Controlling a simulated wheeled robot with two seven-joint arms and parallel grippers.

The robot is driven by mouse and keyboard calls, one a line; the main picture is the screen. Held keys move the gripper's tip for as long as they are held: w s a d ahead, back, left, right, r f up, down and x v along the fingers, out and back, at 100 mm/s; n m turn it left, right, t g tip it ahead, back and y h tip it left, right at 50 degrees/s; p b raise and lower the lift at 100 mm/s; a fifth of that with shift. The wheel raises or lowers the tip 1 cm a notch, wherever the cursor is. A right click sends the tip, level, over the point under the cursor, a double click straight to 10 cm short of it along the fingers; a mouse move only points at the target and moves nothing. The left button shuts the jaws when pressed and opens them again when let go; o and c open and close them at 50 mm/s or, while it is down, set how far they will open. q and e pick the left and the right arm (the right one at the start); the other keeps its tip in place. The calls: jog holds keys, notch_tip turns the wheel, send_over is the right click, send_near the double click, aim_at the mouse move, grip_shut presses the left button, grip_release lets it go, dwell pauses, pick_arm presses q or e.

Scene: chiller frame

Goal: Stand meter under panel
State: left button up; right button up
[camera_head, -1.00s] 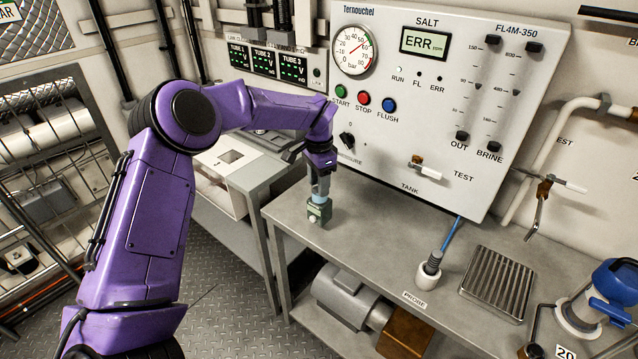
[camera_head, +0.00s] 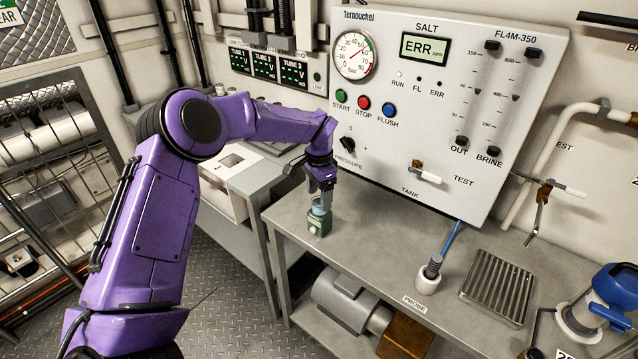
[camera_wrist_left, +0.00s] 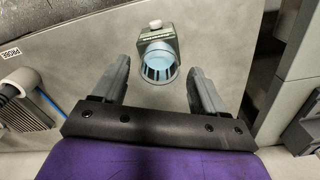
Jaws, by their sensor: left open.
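The meter (camera_head: 318,222) is a small grey-green block with a white knob and a light-blue cup on top. It appears to stand upright on the grey bench, below and in front of the left part of the white panel (camera_head: 470,120). In the left wrist view the meter (camera_wrist_left: 157,45) lies between and beyond the two finger tips, cup towards me. My left gripper (camera_head: 322,195) points down just over the meter, open, with a gap visible beside each finger (camera_wrist_left: 160,72). My right gripper is not in view.
On the bench (camera_head: 370,235) a white probe holder (camera_head: 428,280) with a blue cable and a ribbed metal tray (camera_head: 498,284) stand to the right. A blue-handled device (camera_head: 592,305) is farther right. The bench between meter and probe holder is clear.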

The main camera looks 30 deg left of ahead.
pick_arm(q)
notch_tip(320, 180, up, 12)
jog(key=b, duration=0.2)
